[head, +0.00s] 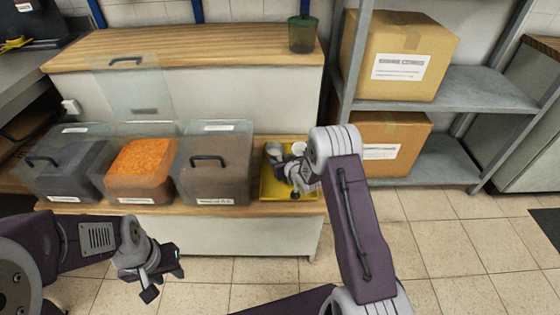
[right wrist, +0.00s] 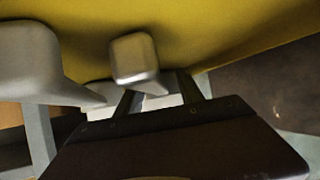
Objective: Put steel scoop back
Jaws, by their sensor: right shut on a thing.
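The yellow tray (head: 266,190) sits at the right end of the low wooden counter. A grey steel scoop (head: 274,151) and a paler scoop (head: 299,148) show at its back, partly hidden by my right gripper. My right gripper (head: 284,176) is low over the tray, shut on the steel scoop; its grip is mostly hidden. In the right wrist view, a shiny metal piece (right wrist: 134,58) lies ahead of the fingers against the yellow tray (right wrist: 200,30). My left gripper (head: 164,282) is open and empty, in front of the counter.
Left of the tray stand a closed bin with a brown content (head: 215,170), an open bin of orange contents (head: 143,160) with its clear lid raised, and a closed dark bin (head: 62,170). A green jar (head: 303,34) stands on the upper shelf. Boxes (head: 400,55) fill the rack at right.

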